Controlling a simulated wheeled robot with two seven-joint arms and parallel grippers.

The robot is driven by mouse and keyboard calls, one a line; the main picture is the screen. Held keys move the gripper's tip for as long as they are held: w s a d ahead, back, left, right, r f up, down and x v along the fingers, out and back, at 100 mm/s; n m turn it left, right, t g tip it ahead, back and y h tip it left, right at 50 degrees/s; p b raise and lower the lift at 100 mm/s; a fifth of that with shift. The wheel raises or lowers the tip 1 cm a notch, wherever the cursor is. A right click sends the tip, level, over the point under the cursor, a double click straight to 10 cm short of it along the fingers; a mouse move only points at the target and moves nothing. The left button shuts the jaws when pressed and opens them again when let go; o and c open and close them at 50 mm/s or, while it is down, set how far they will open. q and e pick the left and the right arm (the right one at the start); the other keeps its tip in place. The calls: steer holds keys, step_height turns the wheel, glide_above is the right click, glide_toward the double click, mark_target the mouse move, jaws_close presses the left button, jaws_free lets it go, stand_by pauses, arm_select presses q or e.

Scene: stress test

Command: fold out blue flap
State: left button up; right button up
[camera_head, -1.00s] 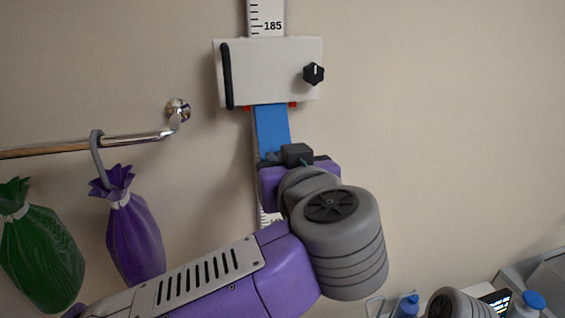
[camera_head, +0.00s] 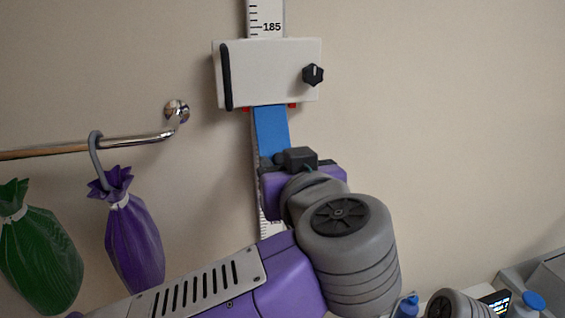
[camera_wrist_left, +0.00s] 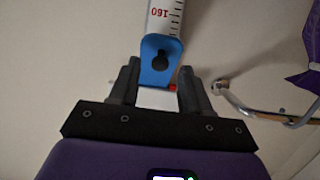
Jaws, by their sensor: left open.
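The blue flap (camera_head: 270,128) hangs down from the underside of the white slider box (camera_head: 268,72) on the measuring rod (camera_head: 266,18). My left gripper (camera_head: 282,160) is in front of the flap's lower part and hides its end in the head view. In the left wrist view, the flap (camera_wrist_left: 151,72) shows between the two open fingers of the gripper (camera_wrist_left: 159,70). It has a dark keyhole-shaped mark, and I cannot tell whether either finger touches it. My right gripper does not show.
A black knob (camera_head: 313,75) sits on the slider box. At left, a chrome rail (camera_head: 140,138) carries a hook with a purple bag (camera_head: 134,240); a green bag (camera_head: 42,262) hangs beside it. Blue-capped bottles (camera_head: 530,303) stand at bottom right. The wall at right is bare.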

mark_target(279, 154)
arm_select(q)
steer(key=v, duration=0.6)
steer(key=shift+c, duration=0.4)
steer(key=w+a+f+t+y+b, duration=0.2)
steer(key=w+f+t+y+b, duration=0.4)
steer(key=t+b, duration=0.6)
steer(key=w+r+h, duration=0.1)
steer(key=r, duration=0.1)
steer(key=w+a+r+g+h+p, duration=0.1)
steer(key=w, duration=0.1)
steer(key=shift+w+r+p, duration=0.15)
steer(key=shift+r+p, duration=0.15)
steer(key=shift+r, duration=0.1)
